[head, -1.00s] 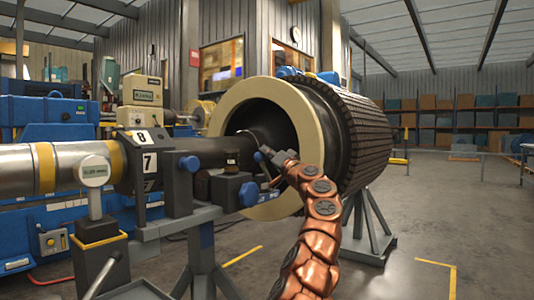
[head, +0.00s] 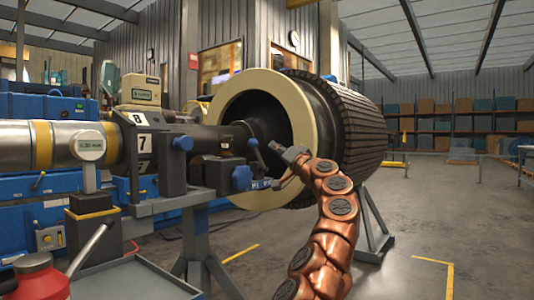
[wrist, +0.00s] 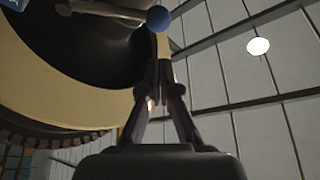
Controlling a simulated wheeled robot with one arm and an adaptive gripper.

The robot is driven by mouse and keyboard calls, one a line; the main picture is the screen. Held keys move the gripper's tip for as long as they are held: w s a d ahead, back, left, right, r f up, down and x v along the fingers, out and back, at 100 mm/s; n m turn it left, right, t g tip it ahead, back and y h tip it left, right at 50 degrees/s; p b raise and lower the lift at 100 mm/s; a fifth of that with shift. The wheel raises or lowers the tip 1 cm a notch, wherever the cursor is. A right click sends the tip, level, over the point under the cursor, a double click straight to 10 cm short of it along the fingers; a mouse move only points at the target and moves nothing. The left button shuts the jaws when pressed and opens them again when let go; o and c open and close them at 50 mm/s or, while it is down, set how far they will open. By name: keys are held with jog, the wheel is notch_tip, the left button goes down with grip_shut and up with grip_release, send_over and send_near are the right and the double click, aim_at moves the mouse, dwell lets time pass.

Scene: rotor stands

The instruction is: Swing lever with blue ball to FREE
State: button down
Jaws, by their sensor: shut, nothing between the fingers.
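The lever's blue ball (head: 253,143) shows in the head view in front of the dark bore, with its thin arm running down and to the right. In the wrist view the blue ball (wrist: 158,18) is at the top, on a grey lever arm (wrist: 105,11) coming from the left. My gripper (head: 271,146) is shut and empty, just right of the ball, with a small gap in the head view. In the wrist view my fingertips (wrist: 165,62) point up just below the ball; contact cannot be told. A blue plate (head: 262,184) has white lettering too small to read.
The large ribbed rotor (head: 362,125) with a cream end ring (head: 222,105) stands behind the lever. A red container (head: 40,278) is at lower left. Open floor lies to the right.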

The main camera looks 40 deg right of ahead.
jog(key=shift+v, duration=0.8)
